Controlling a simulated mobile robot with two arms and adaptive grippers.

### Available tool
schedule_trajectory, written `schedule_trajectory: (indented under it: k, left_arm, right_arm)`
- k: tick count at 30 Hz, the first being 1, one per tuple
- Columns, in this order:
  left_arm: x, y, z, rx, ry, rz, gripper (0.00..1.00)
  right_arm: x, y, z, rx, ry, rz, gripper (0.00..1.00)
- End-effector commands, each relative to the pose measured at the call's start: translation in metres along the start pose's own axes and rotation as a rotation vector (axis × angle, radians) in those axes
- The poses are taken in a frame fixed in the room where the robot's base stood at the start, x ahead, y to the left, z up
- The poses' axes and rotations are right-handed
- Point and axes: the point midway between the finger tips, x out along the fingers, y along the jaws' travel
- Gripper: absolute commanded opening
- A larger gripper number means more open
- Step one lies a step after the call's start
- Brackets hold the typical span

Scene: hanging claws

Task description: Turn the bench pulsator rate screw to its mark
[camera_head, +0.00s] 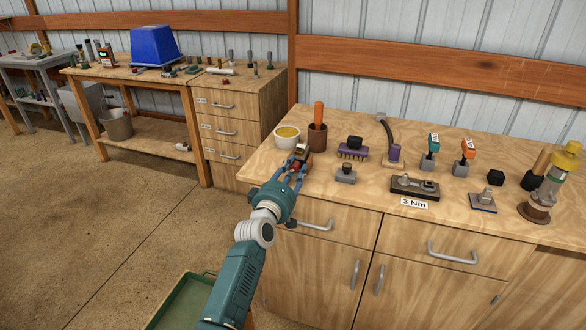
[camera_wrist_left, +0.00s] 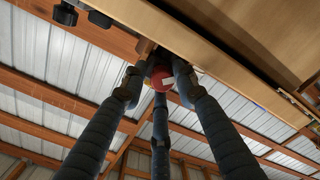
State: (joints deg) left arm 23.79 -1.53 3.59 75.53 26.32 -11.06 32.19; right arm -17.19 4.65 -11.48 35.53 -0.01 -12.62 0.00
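My left gripper (camera_head: 297,168) reaches the front left edge of the wooden bench. Its fingers stand around a small red and brown thing with a dark top (camera_head: 303,153). In the left wrist view my left gripper's three fingers (camera_wrist_left: 160,82) surround a red rounded body (camera_wrist_left: 161,76), partly hidden by them; I cannot tell whether they press on it. I cannot make out a rate screw or its mark, or tell surely which thing is the pulsator. A small grey block with a dark knob (camera_head: 346,173) stands right of the gripper. My right gripper is not in view.
A green tray (camera_head: 180,300) is below.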

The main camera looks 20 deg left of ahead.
Motion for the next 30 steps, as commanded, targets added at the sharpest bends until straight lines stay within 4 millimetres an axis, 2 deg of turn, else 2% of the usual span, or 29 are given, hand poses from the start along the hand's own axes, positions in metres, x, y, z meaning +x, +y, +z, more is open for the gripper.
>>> schedule_trajectory:
  k: [7,11,24,30]
  left_arm:
    - [-0.001,0.002,-0.003,0.001,0.005,0.004,0.29]
    - [-0.012,0.002,-0.002,0.001,0.005,0.005,0.29]
    - [-0.099,0.001,-0.001,0.000,0.003,0.002,0.29]
    - [-0.117,0.001,0.000,0.000,0.002,0.003,0.29]
  right_arm:
    - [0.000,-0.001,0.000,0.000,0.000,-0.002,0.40]
    - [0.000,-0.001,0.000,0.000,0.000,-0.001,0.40]
    - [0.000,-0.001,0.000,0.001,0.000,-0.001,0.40]
    - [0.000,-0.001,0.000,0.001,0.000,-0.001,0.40]
